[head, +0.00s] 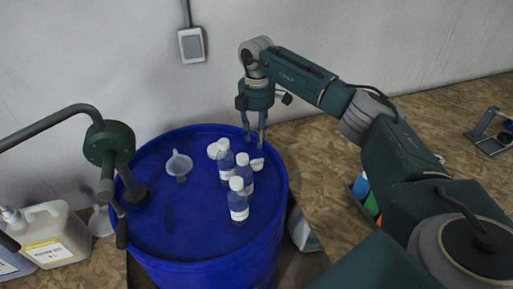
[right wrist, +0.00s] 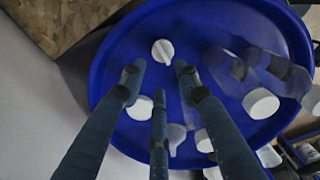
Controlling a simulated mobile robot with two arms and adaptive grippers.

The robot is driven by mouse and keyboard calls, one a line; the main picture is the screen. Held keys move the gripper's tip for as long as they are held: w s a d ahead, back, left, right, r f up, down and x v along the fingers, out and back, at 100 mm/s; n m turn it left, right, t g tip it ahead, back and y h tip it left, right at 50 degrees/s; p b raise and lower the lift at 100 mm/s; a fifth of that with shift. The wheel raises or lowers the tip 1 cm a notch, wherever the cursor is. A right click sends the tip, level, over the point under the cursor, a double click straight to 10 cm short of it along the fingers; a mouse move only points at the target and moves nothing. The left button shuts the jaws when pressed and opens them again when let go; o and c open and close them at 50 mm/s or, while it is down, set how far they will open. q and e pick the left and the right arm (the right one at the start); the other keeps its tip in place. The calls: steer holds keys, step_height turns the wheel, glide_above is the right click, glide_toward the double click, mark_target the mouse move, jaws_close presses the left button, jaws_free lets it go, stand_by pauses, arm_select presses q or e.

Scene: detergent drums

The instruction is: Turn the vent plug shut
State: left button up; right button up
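The white vent plug (head: 257,164) sits on the blue drum lid (head: 185,225), near its right rim. In the right wrist view the plug (right wrist: 162,51) is round with a raised ridge across it. My right gripper (head: 255,142) points down over the back right of the lid, close to the plug. In the right wrist view its three fingers (right wrist: 158,76) are spread, with nothing between them. The plug shows beyond the fingertips, and I see no contact. Whether the plug is fully seated cannot be told. My left gripper is not in view.
A loose-looking white cap (head: 212,150) and a funnel (head: 179,165) are on the lid's back. A green crank pump (head: 109,143) stands at the left. The front of the lid is clear.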

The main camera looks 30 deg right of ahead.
steer(key=shift+r, duration=1.65)
